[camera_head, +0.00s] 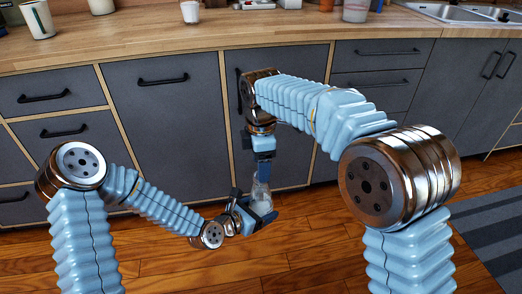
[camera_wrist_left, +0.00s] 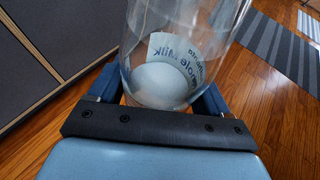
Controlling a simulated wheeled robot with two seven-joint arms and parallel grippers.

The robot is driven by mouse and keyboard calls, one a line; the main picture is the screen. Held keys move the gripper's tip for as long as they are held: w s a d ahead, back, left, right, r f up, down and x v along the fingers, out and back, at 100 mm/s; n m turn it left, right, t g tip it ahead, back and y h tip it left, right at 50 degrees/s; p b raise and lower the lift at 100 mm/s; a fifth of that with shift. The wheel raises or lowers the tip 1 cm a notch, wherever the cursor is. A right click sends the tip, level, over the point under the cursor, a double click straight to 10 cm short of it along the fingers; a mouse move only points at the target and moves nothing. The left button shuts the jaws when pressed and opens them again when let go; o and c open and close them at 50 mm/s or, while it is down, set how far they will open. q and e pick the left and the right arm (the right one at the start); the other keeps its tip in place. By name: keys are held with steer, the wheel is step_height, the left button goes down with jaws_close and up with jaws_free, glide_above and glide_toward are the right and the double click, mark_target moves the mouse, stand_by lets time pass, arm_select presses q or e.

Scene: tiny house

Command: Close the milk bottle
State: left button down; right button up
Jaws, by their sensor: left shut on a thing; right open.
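The milk bottle (camera_head: 261,193) is clear glass and stands roughly upright in the air in front of the cabinets. In the left wrist view the bottle (camera_wrist_left: 172,60) shows a "Whole Milk" label and a white bottom; its top is out of that frame. My left gripper (camera_head: 257,214) is shut around the lower part of the bottle. My right gripper (camera_head: 262,172) points down right above the bottle's top, open. Whether it touches the bottle's mouth I cannot tell. No cap can be made out; the mouth is hidden by the right gripper.
The wooden counter (camera_head: 150,35) runs along the back, with a white mug (camera_head: 38,18), cups and a sink (camera_head: 465,12). Grey cabinets (camera_head: 165,105) with black handles stand behind my arms. The wood floor (camera_head: 300,260) is clear; a striped rug (camera_head: 490,235) lies at the right.

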steer(key=shift+f, duration=1.4)
steer(key=shift+c, duration=0.2)
steer(key=c, duration=1)
steer(key=m, duration=0.4)
steer(key=shift+m, duration=0.3)
steer(key=shift+c, duration=0.3)
steer(key=m, duration=0.5)
steer(key=shift+m, duration=0.4)
steer(key=m, duration=1)
steer(key=shift+m, duration=0.4)
steer(key=o, duration=1.3)
steer(key=shift+c, duration=0.2)
